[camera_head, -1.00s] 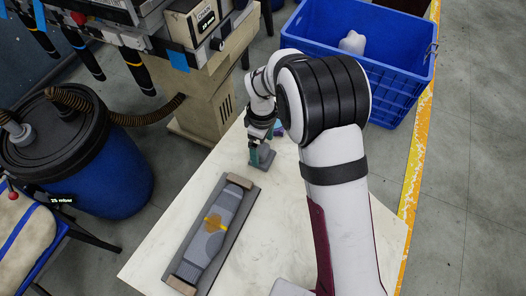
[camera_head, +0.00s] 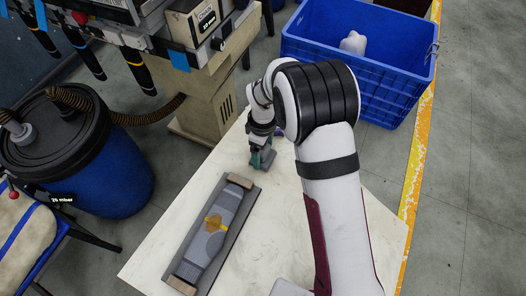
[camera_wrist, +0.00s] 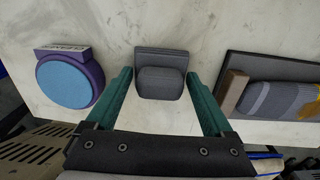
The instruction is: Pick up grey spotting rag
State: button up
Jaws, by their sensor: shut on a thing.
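The grey spotting rag (camera_wrist: 160,84) is a dark grey folded pad at the top middle of the wrist view. A flatter grey part shows behind its rounded near part. My gripper (camera_wrist: 159,75) has teal fingers on the rag's left and right sides and is shut on it. In the head view my gripper (camera_head: 262,157) is low over the far part of the table, and the rag is mostly hidden there by the fingers. I cannot tell whether the rag is clear of the table.
A tray (camera_head: 231,236) with a grey sock (camera_head: 207,243) lies at the near left; the sock also shows in the wrist view (camera_wrist: 285,98). A purple disc with a blue pad (camera_wrist: 68,80) lies left of the rag. A blue crate (camera_head: 345,75) stands beyond the pale table (camera_head: 160,265).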

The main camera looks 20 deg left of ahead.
aim_at(266, 149)
jog(key=r, duration=0.4)
jog(key=shift+w+d+r, duration=0.1)
jog(key=shift+d+r, duration=0.2)
jog(key=shift+d, duration=0.05)
jog(key=w+d+r, duration=0.1)
jog(key=d+r, duration=0.5)
jog(key=d, duration=0.5)
jog(key=shift+w+r, duration=0.15)
jog(key=shift+w, duration=0.1)
jog(key=o, duration=0.6)
jog(key=shift+a, duration=0.1)
grip_shut()
jog(key=w+a+f, duration=0.1)
jog(key=w+a, duration=0.9)
jog(key=a, duration=0.3)
jog(key=shift+w+a+f, duration=0.1)
jog(key=shift+f, duration=1.35)
jog(key=shift+w+a+f, duration=0.1)
jog(key=shift+f, duration=1.3)
